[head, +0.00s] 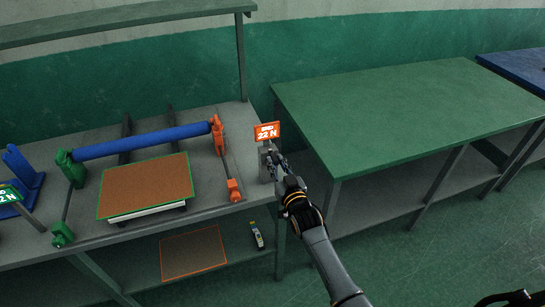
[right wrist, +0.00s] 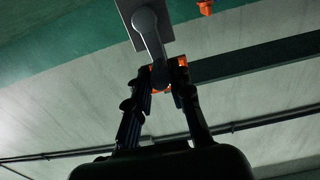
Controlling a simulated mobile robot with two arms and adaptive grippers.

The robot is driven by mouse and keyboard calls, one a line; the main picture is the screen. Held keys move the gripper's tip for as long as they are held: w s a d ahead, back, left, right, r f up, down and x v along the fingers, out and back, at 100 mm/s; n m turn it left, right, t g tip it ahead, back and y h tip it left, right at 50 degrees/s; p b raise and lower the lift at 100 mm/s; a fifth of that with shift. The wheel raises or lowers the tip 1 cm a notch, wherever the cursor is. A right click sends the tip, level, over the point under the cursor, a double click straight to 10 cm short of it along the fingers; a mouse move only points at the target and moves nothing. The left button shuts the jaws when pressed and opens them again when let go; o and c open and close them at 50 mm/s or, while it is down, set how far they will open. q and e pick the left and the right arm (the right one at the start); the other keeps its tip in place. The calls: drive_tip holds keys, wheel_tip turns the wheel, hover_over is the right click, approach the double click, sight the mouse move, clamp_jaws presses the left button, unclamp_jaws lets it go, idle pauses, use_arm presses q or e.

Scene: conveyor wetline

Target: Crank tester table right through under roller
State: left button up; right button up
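The tester table (head: 150,211) is a pale slab carrying a brown, green-edged board (head: 147,187). It lies in front of and partly below the blue roller (head: 143,142), which spans from a green end bracket to an orange one. A grey crank (right wrist: 148,35) with a bent arm shows in the right wrist view, its handle end (right wrist: 160,76) between my fingers. My right gripper (head: 275,160) is at the grey crank housing (head: 265,172) on the bench's right end. Its fingers (right wrist: 161,88) converge around the handle and look shut on it.
An orange sign (head: 267,131) reading 22 N stands just behind my right gripper. An orange-framed board (head: 193,253) and a small tool (head: 257,235) lie on the lower shelf. A bare green table (head: 400,110) stands to the right, across a narrow gap.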

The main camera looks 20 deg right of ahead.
drive_tip(key=o, duration=0.4)
drive_tip(key=shift+s+p, duration=0.3)
drive_tip(key=shift+p, duration=0.05)
drive_tip(key=s+p, duration=0.3)
drive_tip(key=s, duration=0.2)
drive_tip(key=shift+s, duration=0.1)
drive_tip(key=shift+s+d, duration=0.1)
drive_tip(key=shift+s, duration=0.55)
drive_tip(key=shift+f, duration=0.1)
